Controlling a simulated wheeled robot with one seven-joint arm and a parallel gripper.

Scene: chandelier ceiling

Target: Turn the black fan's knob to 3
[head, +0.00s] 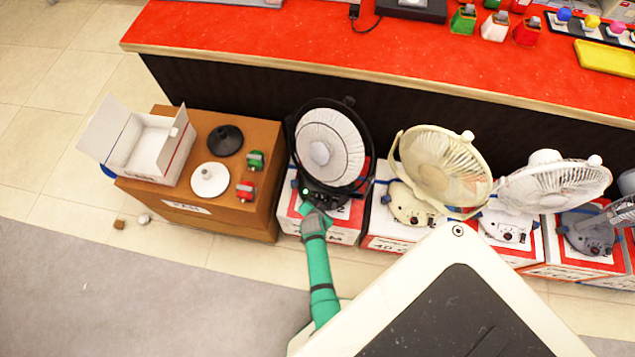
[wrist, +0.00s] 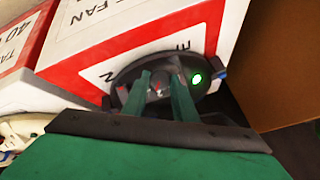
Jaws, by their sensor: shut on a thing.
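The black fan (head: 331,146) stands on a white and red box beside the brown cabinet in the head view. Its dark base (wrist: 212,70) shows in the wrist view with a lit green light (wrist: 196,79). My green gripper (head: 316,212) is at the front of this base. In the wrist view its two fingers (wrist: 160,88) are on either side of the fan's knob (wrist: 159,85), shut on it. Small red marks show beside the knob. The knob is partly hidden between the fingers, and I cannot read its setting.
A cream fan (head: 440,170) and a white fan (head: 550,187) stand on boxes to the right. The brown cabinet (head: 255,215) is close on the left, with an open white carton (head: 150,150) on top. The red counter (head: 300,40) runs behind. Open floor lies at the lower left.

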